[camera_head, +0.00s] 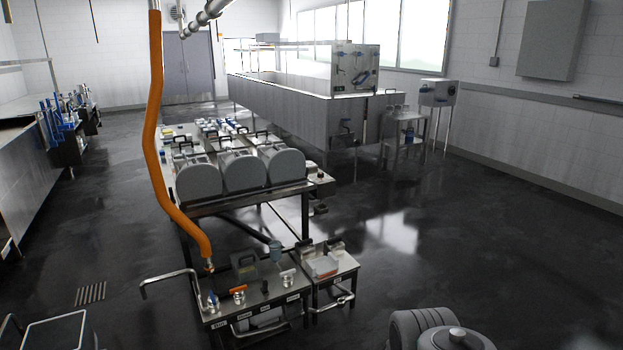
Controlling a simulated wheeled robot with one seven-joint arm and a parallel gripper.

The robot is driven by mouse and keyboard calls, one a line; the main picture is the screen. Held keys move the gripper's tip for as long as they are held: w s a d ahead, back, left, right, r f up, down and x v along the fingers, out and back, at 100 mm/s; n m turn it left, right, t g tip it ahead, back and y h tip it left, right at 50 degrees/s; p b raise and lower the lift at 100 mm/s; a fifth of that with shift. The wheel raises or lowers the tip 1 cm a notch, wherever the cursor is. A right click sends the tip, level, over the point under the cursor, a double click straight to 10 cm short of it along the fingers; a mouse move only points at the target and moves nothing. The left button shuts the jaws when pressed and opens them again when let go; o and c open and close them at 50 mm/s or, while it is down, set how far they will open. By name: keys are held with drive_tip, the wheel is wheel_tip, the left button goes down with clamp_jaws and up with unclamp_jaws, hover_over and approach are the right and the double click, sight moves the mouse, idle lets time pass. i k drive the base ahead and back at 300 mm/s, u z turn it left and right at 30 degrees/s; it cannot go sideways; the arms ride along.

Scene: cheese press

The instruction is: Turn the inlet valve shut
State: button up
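Small metal valve fittings with orange parts stand on the near low bench (262,299), below the end of an orange hose (160,130). One fitting (239,295) is left of centre on the bench top and another (288,278) is to its right. A silver fitting (213,302) stands at the bench's left corner. Small labels run along the bench's front edge, too small to read. I cannot tell which fitting is the inlet valve or how its handle is turned. My gripper is not in view.
A bent metal pipe (165,279) sticks out left of the bench. A smaller bench (335,277) with a white container adjoins on the right. Behind stands a table (250,199) with several grey drums. A long vat (280,108) is farther back. Dark floor (450,240) to the right is open.

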sight(341, 296)
drive_tip(key=z, duration=0.1)
drive_tip(key=i, duration=2.45)
drive_tip(key=z, duration=0.05)
